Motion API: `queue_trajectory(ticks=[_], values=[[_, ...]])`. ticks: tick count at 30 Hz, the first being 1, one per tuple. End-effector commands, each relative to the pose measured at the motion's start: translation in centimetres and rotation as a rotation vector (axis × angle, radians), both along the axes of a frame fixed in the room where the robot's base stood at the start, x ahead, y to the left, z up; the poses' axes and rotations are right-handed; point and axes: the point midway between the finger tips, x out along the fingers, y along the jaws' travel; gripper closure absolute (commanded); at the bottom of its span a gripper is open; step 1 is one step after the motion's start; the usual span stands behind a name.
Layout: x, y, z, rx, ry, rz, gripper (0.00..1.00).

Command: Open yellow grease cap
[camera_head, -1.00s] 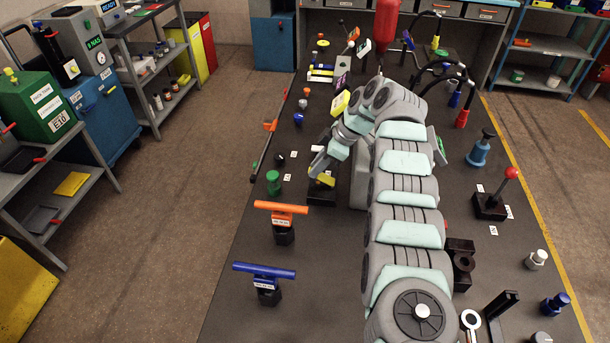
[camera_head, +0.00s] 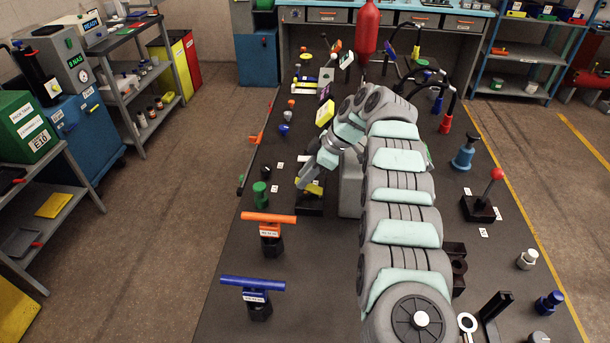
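A yellow cap-like piece (camera_head: 314,189) sits low on a black block (camera_head: 310,207) in the left middle of the dark table top. I take it for the grease cap. My gripper (camera_head: 302,185) reaches down to it from the upper right, its tip at the left edge of the yellow piece. The gripper partly covers the piece. I cannot tell whether the fingers touch it or how far they are apart.
A green knob (camera_head: 260,194) stands left of the block. An orange T-handle (camera_head: 268,218) and a blue T-handle (camera_head: 253,283) stand nearer. My arm covers the table's middle. A red-knobbed lever (camera_head: 496,174) stands at the right. Bare table lies around the front left.

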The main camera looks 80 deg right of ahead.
Motion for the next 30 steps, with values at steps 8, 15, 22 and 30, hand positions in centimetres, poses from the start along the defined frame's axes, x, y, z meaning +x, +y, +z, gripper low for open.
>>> queue_trajectory(ticks=[8,15,22,30], values=[[0.0,0.0,0.1,-0.001,0.0,0.0,0.56],[-0.3,-0.1,0.7,-0.003,0.0,-0.001,0.56],[-2.6,-0.5,4.5,-0.004,0.0,-0.005,0.56],[-4.9,-0.6,8.7,0.002,0.0,-0.001,0.56]])
